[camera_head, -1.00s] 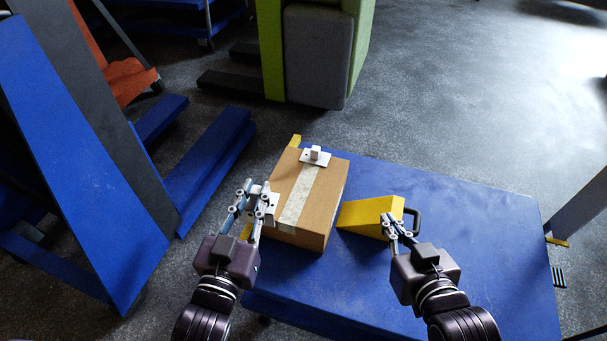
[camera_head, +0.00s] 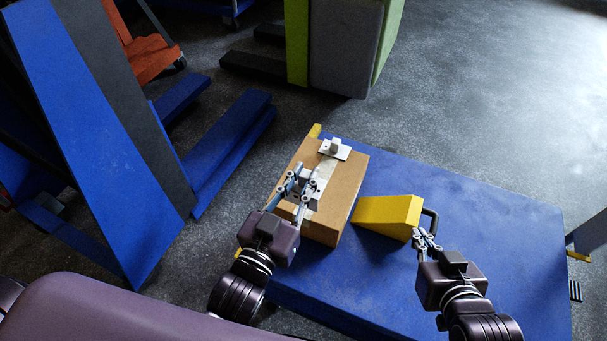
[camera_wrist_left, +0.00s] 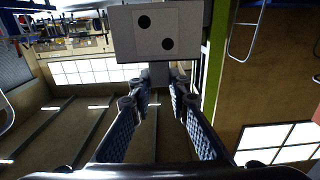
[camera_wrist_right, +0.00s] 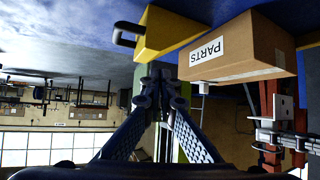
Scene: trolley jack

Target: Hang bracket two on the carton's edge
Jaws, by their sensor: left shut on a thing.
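The cardboard carton (camera_head: 345,195) lies on the blue platform; its "PARTS" label shows in the right wrist view (camera_wrist_right: 207,51). One white bracket (camera_head: 336,149) with a grey block sits at the carton's far edge. My left gripper (camera_head: 302,181) is shut on another white bracket (camera_head: 316,186), over the carton's top in the head view. In the left wrist view, this bracket's plate (camera_wrist_left: 155,35) has two dark holes and its stem is between the fingers. Whether it touches the carton cannot be told. My right gripper (camera_head: 426,237) looks shut and empty, near the yellow wedge's handle.
The yellow wedge (camera_head: 387,214) with a dark handle (camera_head: 434,220) stands right of the carton. The blue platform (camera_head: 500,235) is clear on its right. Blue beams (camera_head: 232,150) lie left of the carton. A green and grey block (camera_head: 345,50) stands behind.

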